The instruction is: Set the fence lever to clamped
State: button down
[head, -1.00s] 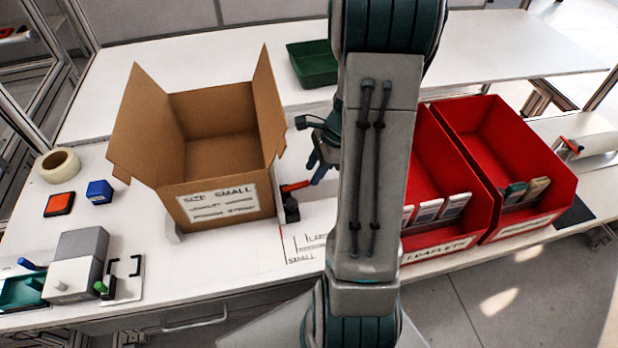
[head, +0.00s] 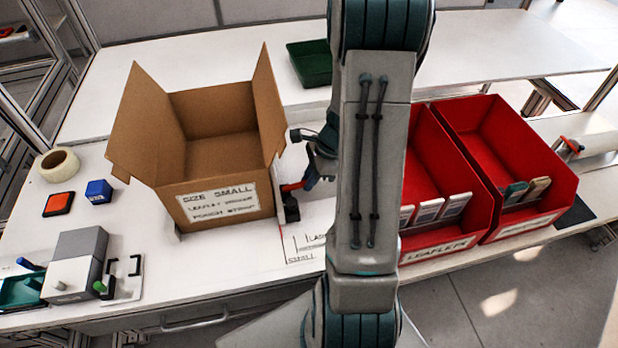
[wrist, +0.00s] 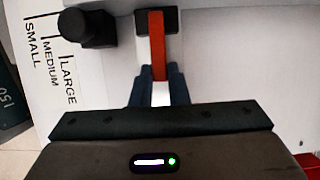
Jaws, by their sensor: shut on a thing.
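The fence lever (head: 292,186) is a red-orange bar on a black mount, beside the right side of the open cardboard box. In the wrist view the lever (wrist: 157,38) runs from its black pivot block toward my gripper. My gripper (head: 311,180) is at the lever's free end, and its blue fingers (wrist: 158,88) are shut on that end, one on each side. My arm hides part of the gripper in the head view. A black knob (wrist: 92,28) stands left of the lever in the wrist view.
The cardboard box (head: 228,205) stands close to the left of the lever. Red bins (head: 455,243) with leaflets stand right of my arm. Size marks (wrist: 65,50) read small, medium and large on the white table. A green tray (head: 312,65) lies at the back.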

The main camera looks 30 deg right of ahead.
jog(key=shift+d+f+y+b, duration=0.15)
jog(key=shift+f+y+b, duration=0.4)
jog(key=shift+b, duration=0.35)
jog(key=shift+f+t+y+b, duration=0.15)
jog(key=shift+t+y+b, duration=0.15)
jog(key=shift+y+b, duration=0.3)
jog(key=c, duration=1.4)
grip_release()
jog(key=v, duration=1.4)
